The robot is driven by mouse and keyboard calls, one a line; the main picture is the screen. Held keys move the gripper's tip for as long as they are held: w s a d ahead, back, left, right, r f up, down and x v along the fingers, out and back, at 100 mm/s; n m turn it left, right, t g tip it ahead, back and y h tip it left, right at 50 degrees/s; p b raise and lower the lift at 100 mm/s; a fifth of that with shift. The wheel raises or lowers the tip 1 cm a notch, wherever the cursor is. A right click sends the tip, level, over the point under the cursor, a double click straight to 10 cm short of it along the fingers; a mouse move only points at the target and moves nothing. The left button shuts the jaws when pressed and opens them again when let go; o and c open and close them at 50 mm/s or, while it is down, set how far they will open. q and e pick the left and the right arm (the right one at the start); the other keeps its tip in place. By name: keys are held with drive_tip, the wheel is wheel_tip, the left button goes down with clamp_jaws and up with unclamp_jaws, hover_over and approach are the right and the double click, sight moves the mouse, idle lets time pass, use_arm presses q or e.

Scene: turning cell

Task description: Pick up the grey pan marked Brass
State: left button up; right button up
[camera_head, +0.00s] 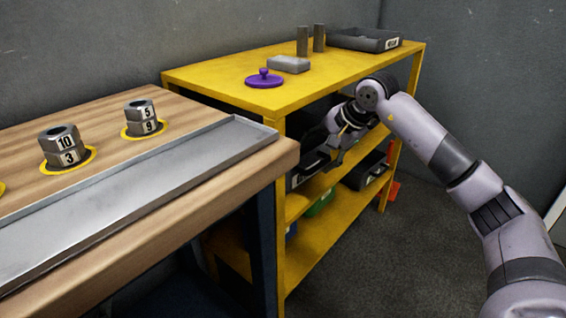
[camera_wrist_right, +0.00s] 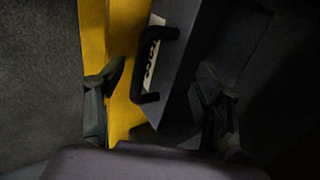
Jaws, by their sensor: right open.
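In the right wrist view a dark grey pan (camera_wrist_right: 184,65) shows its front, with a black handle (camera_wrist_right: 148,66) and a white label (camera_wrist_right: 153,50). The handle covers part of the label, and I cannot read the word surely. My right gripper (camera_wrist_right: 160,98) is open, with one finger on each side of the handle and pan front; I cannot tell whether it touches them. In the head view my right gripper (camera_head: 338,146) is at the yellow rack's middle shelf, in front of dark pans (camera_head: 308,165) that it partly hides. My left gripper is out of view.
The yellow rack (camera_head: 225,80) carries a purple lidded piece (camera_head: 264,79), a grey block (camera_head: 289,64), two grey posts and a grey tray (camera_head: 365,39) on top. Another dark pan (camera_head: 366,172) sits on a shelf. A wooden bench (camera_head: 240,165) with numbered nuts stands left.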

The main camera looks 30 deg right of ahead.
sight(300, 176)
drive_tip(key=b+x, duration=0.1)
drive_tip(key=x, duration=0.3)
drive_tip(key=shift+s+a+f+b, duration=0.25)
drive_tip(key=shift+a+f+b, duration=0.05)
drive_tip(key=shift+f+b, duration=0.1)
drive_tip(key=shift+w+f, duration=0.2)
drive_tip(key=shift+f, duration=0.05)
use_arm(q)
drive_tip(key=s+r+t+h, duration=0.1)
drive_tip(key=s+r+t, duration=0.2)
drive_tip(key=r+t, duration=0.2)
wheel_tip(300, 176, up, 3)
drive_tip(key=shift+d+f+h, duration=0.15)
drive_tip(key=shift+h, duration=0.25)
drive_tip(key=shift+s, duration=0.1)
use_arm(e)
drive_tip(key=c, duration=1.3)
drive_tip(key=shift+o, duration=0.2)
drive_tip(key=shift+s, duration=0.1)
